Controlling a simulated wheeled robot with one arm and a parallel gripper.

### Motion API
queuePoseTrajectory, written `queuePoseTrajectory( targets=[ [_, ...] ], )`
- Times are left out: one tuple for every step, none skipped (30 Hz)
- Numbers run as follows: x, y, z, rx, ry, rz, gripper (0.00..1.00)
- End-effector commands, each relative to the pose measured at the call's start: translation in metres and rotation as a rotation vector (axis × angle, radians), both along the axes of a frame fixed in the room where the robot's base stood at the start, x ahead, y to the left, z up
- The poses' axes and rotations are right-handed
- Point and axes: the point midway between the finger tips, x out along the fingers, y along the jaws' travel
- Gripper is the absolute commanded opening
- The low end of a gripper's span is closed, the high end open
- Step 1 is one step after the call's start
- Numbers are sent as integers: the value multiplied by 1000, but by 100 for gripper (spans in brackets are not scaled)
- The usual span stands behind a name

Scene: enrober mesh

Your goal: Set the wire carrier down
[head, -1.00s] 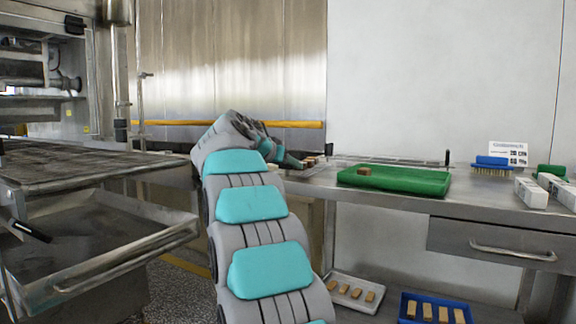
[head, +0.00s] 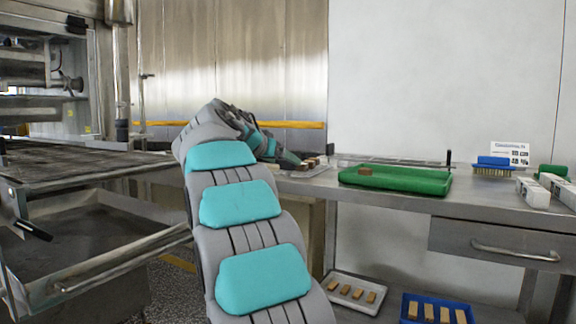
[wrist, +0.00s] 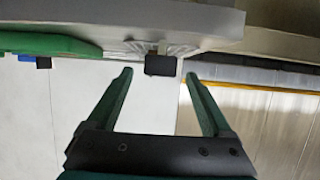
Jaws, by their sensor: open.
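The wire carrier (head: 395,162) rests on the steel bench, seen as a thin wire frame behind the green tray, with an upright black grip at its right end. In the wrist view, a black grip (wrist: 160,66) that looks like the carrier's near one stands just beyond my fingertips, in line with the gap between them. My gripper (wrist: 159,74) is open and empty; its two green fingers are apart. In the head view it is at the bench's left end, partly hidden by my arm. I cannot tell how far the fingers are from the grip.
The green tray (head: 395,181) holds a brown piece. More brown pieces (head: 311,162) sit by my gripper. A blue brush (head: 492,165) and white boxes are at right. Below are a white tray (head: 338,299) and a blue tray (head: 405,311) with bars. A steel machine stands at left.

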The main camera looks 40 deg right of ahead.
Motion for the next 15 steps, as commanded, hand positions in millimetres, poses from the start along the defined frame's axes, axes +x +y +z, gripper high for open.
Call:
queuePoseTrajectory(
  targets=[
    [-4, 10, 5, -2, -4, 2, 85],
    [-6, 15, 8, -2, -4, 2, 85],
    [-9, 22, 11, -3, -3, 2, 85],
    [-11, 27, 13, -2, -2, 2, 85],
    [-13, 32, 14, -2, -1, 2, 85],
    [-15, 38, 16, -1, -1, 1, 85],
    [-17, 42, 18, -1, -1, 1, 85],
    [-19, 45, 20, -1, 0, 0, 85],
    [-20, 49, 22, -1, -1, 1, 85],
    [-21, 52, 24, -2, -1, 1, 85],
    [-22, 55, 25, -2, -1, 2, 85],
    [-23, 58, 26, -1, -2, 3, 85],
    [-24, 60, 27, -1, -2, 3, 85],
    [-24, 61, 28, -1, -2, 3, 85],
    [-25, 62, 28, -2, -1, 2, 85]
  ],
)
